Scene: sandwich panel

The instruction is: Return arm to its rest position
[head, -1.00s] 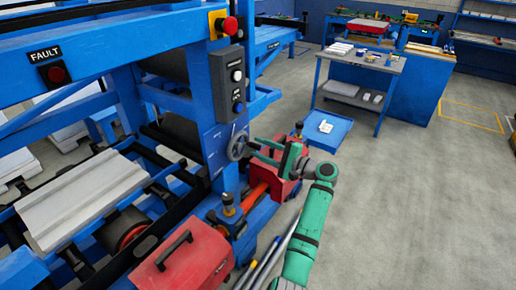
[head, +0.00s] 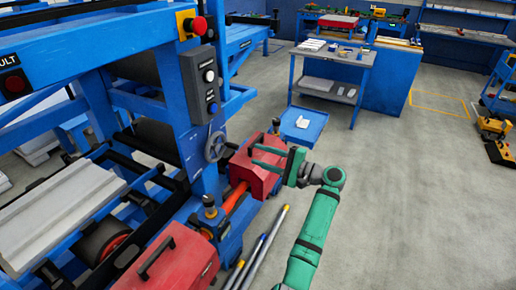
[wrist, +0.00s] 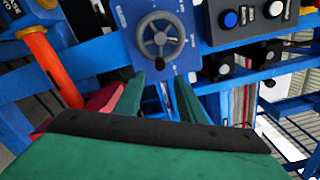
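My green gripper (head: 256,157) is in the middle of the head view, its two fingers pointing left toward the machine. They are apart with nothing seen between them. In the wrist view my gripper (wrist: 162,92) also shows open, with the grey handwheel (wrist: 160,38) beyond the gap between the fingers. In the head view the handwheel (head: 216,146) sits on the blue machine post, left of the fingertips and apart from them. My green arm reaches up from the bottom edge and bends at the wrist.
A red housing (head: 246,182) lies just below and behind my gripper. The control box (head: 203,85) is above the handwheel. Metal rods (head: 262,250) lean left of my forearm. A blue tray (head: 303,124) and a grey-topped table (head: 335,62) stand behind.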

